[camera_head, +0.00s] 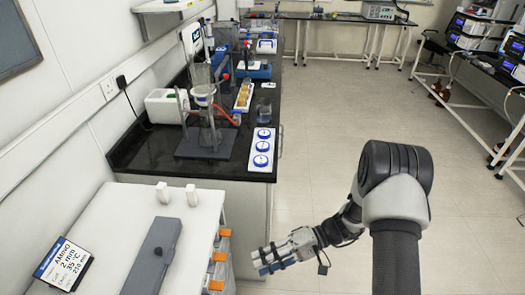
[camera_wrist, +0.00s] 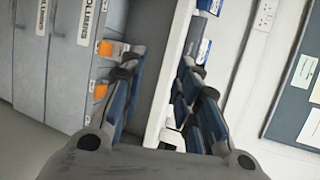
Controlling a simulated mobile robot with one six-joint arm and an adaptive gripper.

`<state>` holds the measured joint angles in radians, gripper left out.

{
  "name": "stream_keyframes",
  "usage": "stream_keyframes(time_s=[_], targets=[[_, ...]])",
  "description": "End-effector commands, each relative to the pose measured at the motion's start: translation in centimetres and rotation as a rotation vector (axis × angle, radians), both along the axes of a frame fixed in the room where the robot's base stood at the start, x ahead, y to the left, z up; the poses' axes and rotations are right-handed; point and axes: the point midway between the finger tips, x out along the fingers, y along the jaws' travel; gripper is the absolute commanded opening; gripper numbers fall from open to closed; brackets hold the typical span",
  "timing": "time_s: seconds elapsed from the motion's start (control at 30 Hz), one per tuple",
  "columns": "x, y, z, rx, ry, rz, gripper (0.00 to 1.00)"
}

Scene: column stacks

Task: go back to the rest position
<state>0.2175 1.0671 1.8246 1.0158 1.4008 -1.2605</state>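My gripper (camera_head: 268,262) is in the head view at the lower middle, stretched out to the left over the floor, beside the front of the white-topped cabinet (camera_head: 115,225). In the wrist view my gripper (camera_wrist: 158,98) shows its two blue-padded fingers spread apart with nothing between them. Beyond the fingers is the side of the grey cabinet (camera_wrist: 28,62) with orange-and-white boxes (camera_wrist: 110,48). My gripper looks clear of these things, though the exact gap cannot be told.
A grey bar (camera_head: 155,255) and a tilted display (camera_head: 62,262) lie on the cabinet top. Orange-tipped items (camera_head: 217,257) stick out at its right side. A black bench (camera_head: 125,152) with glassware and a blue-ringed white tray (camera_head: 262,148) stands behind.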

Motion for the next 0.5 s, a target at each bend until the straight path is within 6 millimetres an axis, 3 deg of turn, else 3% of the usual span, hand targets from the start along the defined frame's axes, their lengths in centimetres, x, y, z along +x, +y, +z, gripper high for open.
stream_keyframes(time_s=[0.03,0.2,0.5], targets=[[-0.2,-0.2,2.3,-0.052,-0.015,0.031,0.30],[-2.0,-1.4,8.0,-0.252,-0.036,0.102,0.30],[-6.5,-4.3,16.2,-0.625,-0.136,0.100,0.30]])
